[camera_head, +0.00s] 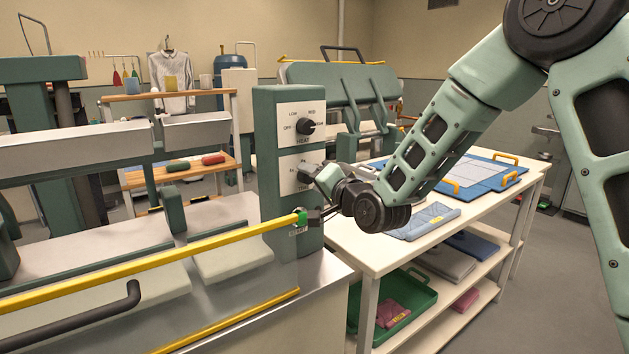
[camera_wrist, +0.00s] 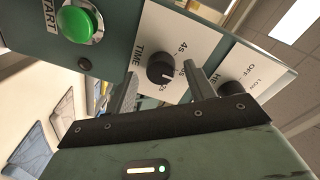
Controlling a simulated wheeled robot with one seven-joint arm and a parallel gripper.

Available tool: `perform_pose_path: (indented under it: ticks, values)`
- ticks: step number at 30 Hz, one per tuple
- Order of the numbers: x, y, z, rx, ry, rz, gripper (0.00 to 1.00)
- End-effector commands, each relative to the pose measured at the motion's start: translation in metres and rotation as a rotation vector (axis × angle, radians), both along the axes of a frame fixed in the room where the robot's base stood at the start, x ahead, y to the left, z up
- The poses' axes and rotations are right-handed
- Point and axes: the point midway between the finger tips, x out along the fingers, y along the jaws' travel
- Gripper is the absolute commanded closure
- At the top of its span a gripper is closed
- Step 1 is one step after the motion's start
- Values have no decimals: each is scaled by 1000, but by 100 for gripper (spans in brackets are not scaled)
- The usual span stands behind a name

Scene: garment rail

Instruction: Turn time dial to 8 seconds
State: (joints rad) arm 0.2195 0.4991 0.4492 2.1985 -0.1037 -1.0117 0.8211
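The time dial (camera_wrist: 161,68) is a round black knob on a white plate marked TIME, on the green control post (camera_head: 262,150). In the wrist view it sits between the two fingers of my gripper (camera_wrist: 159,72), which are apart with a gap on each side of it. I cannot tell how far the fingertips reach around the knob. A 4S mark shows beside the knob and a partly hidden mark ending in 2S below it. A small pale pointer line is on the knob, but its exact setting is unclear. In the head view my gripper (camera_head: 322,184) is at the plate and covers part of it.
The heat dial (camera_head: 306,127) is above the time dial. A green START button (camera_wrist: 77,23) is on the post's face, close by in the wrist view. A yellow bar (camera_head: 160,254) ends just below my gripper. A white table (camera_head: 370,255) with blue mats stands right.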

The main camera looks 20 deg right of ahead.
Motion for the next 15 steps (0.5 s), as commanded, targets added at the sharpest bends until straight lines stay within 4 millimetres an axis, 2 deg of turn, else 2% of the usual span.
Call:
perform_pose_path:
  ticks: [5, 8, 11, 15]
  values:
    - [-2, 0, 0, -1, -1, 1, 46]
    - [-10, -3, 1, -2, -1, 1, 46]
    - [-25, -7, 1, -3, -2, 0, 46]
    - [-56, -16, 2, -3, -2, 0, 46]
